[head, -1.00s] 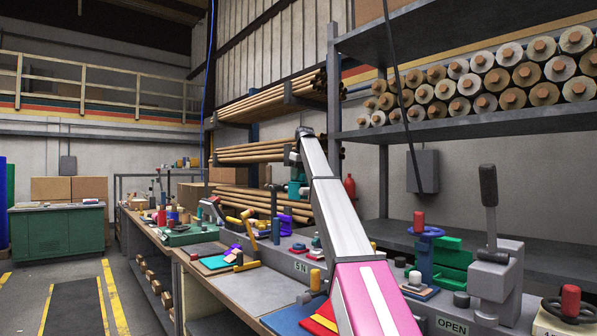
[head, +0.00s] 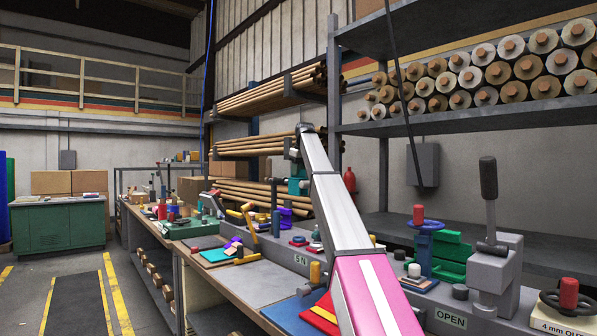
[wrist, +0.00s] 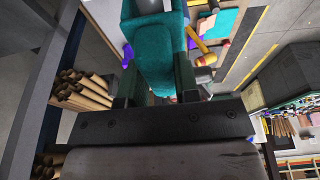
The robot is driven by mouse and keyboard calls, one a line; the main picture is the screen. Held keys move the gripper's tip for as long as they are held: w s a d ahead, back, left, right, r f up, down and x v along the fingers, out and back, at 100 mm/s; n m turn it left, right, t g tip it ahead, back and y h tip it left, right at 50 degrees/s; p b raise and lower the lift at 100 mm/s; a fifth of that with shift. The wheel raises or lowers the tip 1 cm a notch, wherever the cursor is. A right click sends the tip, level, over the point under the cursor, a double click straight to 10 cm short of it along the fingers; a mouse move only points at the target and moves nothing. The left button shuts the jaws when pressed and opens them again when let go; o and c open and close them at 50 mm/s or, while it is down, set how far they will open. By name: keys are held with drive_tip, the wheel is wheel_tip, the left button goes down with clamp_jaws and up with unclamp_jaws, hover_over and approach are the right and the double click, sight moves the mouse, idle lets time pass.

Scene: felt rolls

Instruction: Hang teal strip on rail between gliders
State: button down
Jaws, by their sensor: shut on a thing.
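A teal strip (wrist: 155,65) fills the upper middle of the wrist view between the two dark fingers of my gripper (wrist: 156,88). The gripper is shut on it, and a grey block shows at the strip's top edge. In the head view a teal patch (head: 297,186) shows just below the far end of my arm, above the workbench; it is too small to tell its outline. My gripper's fingers are not clear there. I cannot make out the rail or the gliders in either view.
The long workbench (head: 235,277) carries several coloured tools and fixtures. A grey lever press (head: 492,270) and a blue handwheel (head: 425,226) stand at right. Tube racks (head: 270,98) and a shelf of rolls (head: 470,123) rise behind. The floor at left is open.

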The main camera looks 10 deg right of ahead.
drive_tip(key=shift+f, duration=0.2)
drive_tip(key=c, duration=0.8)
unclamp_jaws()
drive_tip(key=v, duration=1)
drive_tip(key=shift+d+r, duration=0.1)
drive_tip(key=shift+r, duration=0.3)
drive_tip(key=shift+s, duration=0.1)
